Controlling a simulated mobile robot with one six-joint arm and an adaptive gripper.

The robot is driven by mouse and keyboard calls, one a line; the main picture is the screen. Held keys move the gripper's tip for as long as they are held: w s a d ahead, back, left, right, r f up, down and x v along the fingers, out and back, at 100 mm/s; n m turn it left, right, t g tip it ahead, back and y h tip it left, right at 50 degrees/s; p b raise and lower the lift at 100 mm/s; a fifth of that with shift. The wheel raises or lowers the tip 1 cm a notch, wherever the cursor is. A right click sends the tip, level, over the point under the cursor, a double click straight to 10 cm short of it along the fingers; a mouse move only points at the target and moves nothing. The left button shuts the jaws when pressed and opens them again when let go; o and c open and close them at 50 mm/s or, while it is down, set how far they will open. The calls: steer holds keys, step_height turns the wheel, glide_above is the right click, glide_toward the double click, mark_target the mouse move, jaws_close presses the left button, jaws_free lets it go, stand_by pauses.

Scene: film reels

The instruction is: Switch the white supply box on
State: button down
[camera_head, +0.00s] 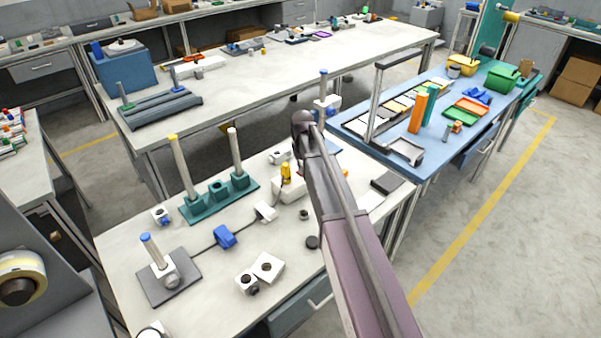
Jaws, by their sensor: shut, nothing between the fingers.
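A white box (287,193) with an upright yellow part (286,172) on it stands mid-bench and looks like the supply box. My arm hides its right side, and I cannot make out a switch or its position. A dark cable runs from the blue block (225,236) toward a small white block (265,211) left of the box. My arm crosses the bench from the lower right up to a dark joint behind the box. My gripper does not show; it may be hidden behind the arm.
The pale workbench (125,246) also holds a green stand with posts (218,200), a grey plate with a blue-topped post (170,280), white blocks with dark knobs (266,266) and a dark puck (312,242). A blue table (440,152) stands at right. Floor beyond it is clear.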

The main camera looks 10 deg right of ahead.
steer(key=shift+r+p, duration=3.5)
steer(key=shift+p, duration=0.05)
steer(key=s, duration=2.5)
steer(key=shift+s+d, duration=0.15)
steer(key=shift+s, duration=0.1)
